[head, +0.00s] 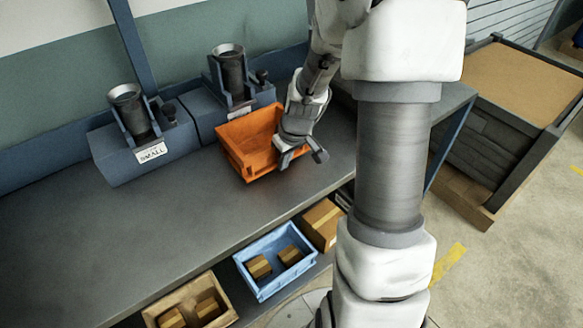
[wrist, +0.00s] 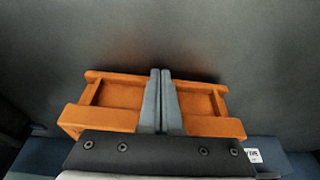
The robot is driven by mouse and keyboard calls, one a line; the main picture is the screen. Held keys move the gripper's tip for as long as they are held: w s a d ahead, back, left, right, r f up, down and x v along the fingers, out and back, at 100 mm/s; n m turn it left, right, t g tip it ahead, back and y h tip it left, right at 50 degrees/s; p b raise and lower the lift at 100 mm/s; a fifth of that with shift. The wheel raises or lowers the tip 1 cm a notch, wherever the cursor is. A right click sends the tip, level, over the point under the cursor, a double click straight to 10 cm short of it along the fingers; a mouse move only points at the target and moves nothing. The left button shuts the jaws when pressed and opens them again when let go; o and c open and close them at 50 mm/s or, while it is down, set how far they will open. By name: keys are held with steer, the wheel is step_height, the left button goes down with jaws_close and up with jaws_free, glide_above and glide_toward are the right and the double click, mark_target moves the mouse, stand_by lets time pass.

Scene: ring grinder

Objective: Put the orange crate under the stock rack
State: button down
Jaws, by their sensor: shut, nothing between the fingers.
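The orange crate (head: 246,145) stands on the grey workbench (head: 150,215), in front of the right-hand grinder. My gripper (head: 303,160) is at the crate's right side in the head view and overlaps part of it. In the wrist view the crate (wrist: 115,95) lies behind my two fingers (wrist: 161,75), which are together with nothing between them. Whether the fingers touch the crate I cannot tell. The head view shows no part that I can surely name as the stock rack; a lower shelf under the bench holds boxes.
Two blue grinders (head: 148,145) stand at the back of the bench, one labelled SMALL. Below the bench's front edge are a blue crate (head: 262,280), a wooden box (head: 160,310) and a cardboard box (head: 322,225). A large dark bin (head: 480,150) stands at right. The bench's left part is clear.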

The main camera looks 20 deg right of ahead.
steer(key=w, duration=0.2)
steer(key=w+a, duration=0.1)
steer(key=w, duration=0.1)
steer(key=shift+s, duration=0.1)
stand_by(0.3)
